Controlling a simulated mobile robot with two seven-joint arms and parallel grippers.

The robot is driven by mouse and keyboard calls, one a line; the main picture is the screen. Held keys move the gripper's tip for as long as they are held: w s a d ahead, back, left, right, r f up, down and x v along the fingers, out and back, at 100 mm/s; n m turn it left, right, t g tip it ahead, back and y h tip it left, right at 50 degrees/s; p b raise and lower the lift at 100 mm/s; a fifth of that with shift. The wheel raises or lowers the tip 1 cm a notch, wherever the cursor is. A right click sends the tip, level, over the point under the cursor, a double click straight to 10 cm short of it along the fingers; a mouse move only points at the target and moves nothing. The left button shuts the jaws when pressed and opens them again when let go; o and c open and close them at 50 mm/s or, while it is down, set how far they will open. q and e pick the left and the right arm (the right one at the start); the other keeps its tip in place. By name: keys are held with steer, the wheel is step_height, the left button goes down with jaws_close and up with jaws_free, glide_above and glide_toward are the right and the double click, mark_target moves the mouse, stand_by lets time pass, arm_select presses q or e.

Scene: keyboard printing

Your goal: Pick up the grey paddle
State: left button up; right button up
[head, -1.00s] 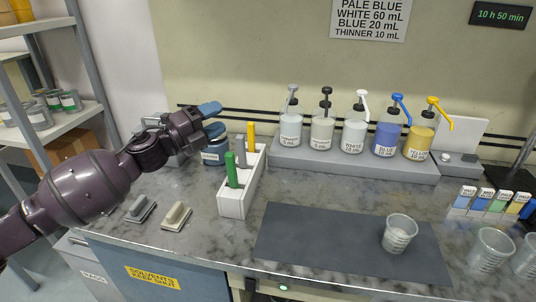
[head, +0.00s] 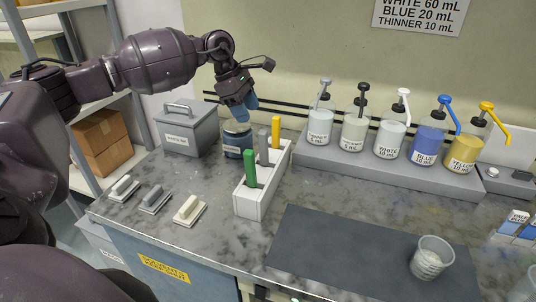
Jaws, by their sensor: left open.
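The grey paddle (head: 263,147) stands upright in the middle of the white rack (head: 250,203), between the green paddle (head: 250,168) and the yellow paddle (head: 276,134). My left gripper (head: 246,108) is open and empty, with its blue fingers pointing down. In the picture it is just above and left of the grey paddle, over the lidless-looking dark blue jar (head: 237,139); the exact height is hard to tell. The paddle's lower end is hidden in the rack. My right gripper is not in view.
Pump bottles (head: 391,131) stand on a grey step (head: 345,158) at the back right. A lidded grey box (head: 187,130) is left of the jar. Several small blocks (head: 189,210) lie at the front left. A plastic cup (head: 430,258) stands on the dark mat (head: 340,245).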

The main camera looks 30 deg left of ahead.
arm_select(q)
glide_above(267, 143)
steer(key=s+a, duration=0.1)
steer(key=a, duration=0.2)
steer(key=f, duration=0.5)
steer(key=shift+s+d+f, duration=0.1)
steer(key=shift+d, duration=0.15)
steer(key=shift+p+x, duration=0.65)
steer(key=shift+x, duration=1.95)
steer(key=shift+d, duration=0.1)
jaws_close()
